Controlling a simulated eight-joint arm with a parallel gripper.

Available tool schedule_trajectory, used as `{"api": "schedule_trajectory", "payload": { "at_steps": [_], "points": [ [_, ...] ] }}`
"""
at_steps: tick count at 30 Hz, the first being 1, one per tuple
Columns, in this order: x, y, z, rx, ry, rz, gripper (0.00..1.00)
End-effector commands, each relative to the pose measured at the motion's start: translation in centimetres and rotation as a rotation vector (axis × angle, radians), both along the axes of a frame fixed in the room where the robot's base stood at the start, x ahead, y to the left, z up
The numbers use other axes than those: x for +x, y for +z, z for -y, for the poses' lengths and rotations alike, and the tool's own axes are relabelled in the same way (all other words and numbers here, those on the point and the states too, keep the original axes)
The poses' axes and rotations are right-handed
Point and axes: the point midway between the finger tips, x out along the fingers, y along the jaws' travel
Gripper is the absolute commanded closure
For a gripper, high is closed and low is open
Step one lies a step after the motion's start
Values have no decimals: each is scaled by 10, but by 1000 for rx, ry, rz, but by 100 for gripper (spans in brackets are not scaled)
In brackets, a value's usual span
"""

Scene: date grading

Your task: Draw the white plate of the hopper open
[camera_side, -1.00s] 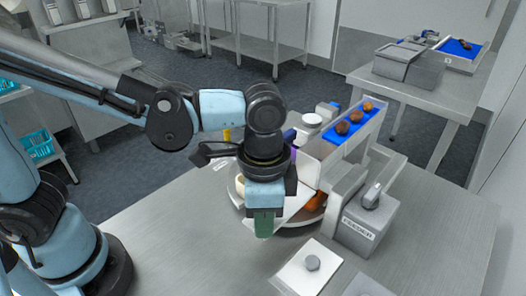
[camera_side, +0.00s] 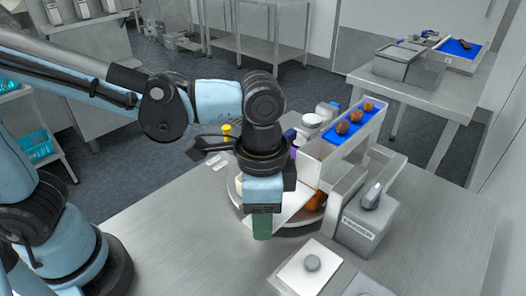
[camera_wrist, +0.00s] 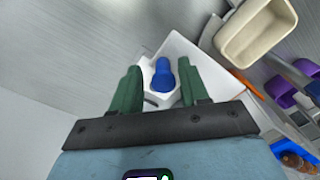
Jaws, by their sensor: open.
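The white plate (camera_side: 290,207) slants out at the foot of the grey hopper (camera_side: 318,165), partly hidden behind my gripper in the side view. In the wrist view the white plate (camera_wrist: 205,70) carries a blue knob (camera_wrist: 161,78). My gripper (camera_side: 262,226) points down at the plate's near left side. Its green fingers are open in the wrist view (camera_wrist: 159,68), one on each side of the blue knob, with a gap on both sides. Whether the fingertips reach down to knob height is hard to tell.
A blue channel (camera_side: 345,137) with several dates tops the hopper. A grey labelled box (camera_side: 368,222) stands to its right. A white panel with a grey knob (camera_side: 312,263) lies in front. A cream bowl (camera_wrist: 256,30) is near the plate. The table's left front is clear.

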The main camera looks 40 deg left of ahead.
Motion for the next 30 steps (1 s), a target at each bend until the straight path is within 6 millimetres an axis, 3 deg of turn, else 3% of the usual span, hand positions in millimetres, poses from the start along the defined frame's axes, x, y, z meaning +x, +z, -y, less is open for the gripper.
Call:
{"api": "schedule_trajectory", "payload": {
  "at_steps": [18, 30],
  "points": [
    [-1, 93, 0, -1, -1, -2, 55],
    [-1, 108, 0, 0, -1, -3, 55]
  ]
}}
